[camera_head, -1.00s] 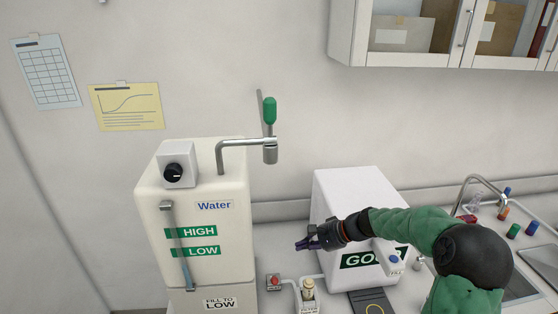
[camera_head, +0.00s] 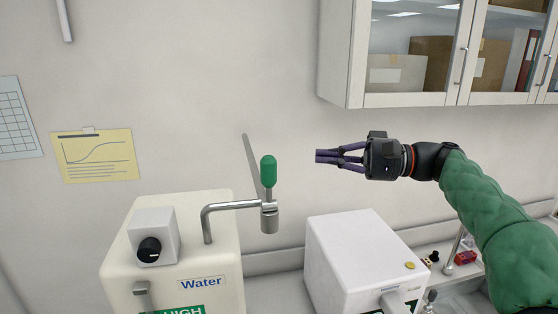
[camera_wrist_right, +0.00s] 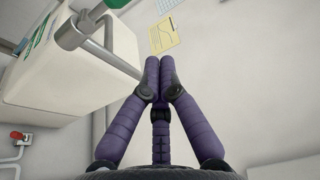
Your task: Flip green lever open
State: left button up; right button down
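The green lever (camera_head: 268,171) stands upright on top of a metal tap (camera_head: 232,206) on the white water tank (camera_head: 195,262). My right gripper (camera_head: 318,156) is to the right of the lever at about its height, apart from it. Its purple fingers point left. In the right wrist view the fingertips (camera_wrist_right: 160,65) are together with nothing visible between them. The tap's metal body (camera_wrist_right: 72,37) shows there at upper left, beside the tank (camera_wrist_right: 50,85). My left gripper is not in view.
A white box-shaped machine (camera_head: 362,250) stands right of the tank, below my right gripper. A wall cabinet (camera_head: 340,60) hangs at upper right. A yellow chart (camera_head: 97,157) is on the wall. The space between the right gripper and the lever looks clear.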

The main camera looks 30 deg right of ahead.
aim_at(269, 171)
jog(key=w+a+p, duration=0.2)
jog(key=a+p, duration=0.1)
jog(key=a, duration=0.6)
jog(key=shift+w+a+f+p, duration=0.15)
jog(key=shift+w+f+p, duration=0.05)
jog(key=shift+w+p, duration=0.15)
jog(key=shift+s, duration=0.15)
jog(key=s+a+n+y+b, duration=0.1)
jog(key=s+n+y+b, duration=0.2)
jog(key=b, duration=1.9)
jog(key=shift+s+a+f+n+b, duration=0.15)
jog(key=shift+s+a+n+b, duration=0.2)
jog(key=shift+s+n, duration=2.25)
jog(key=shift+w+n, duration=1.05)
jog(key=shift+n, duration=0.05)
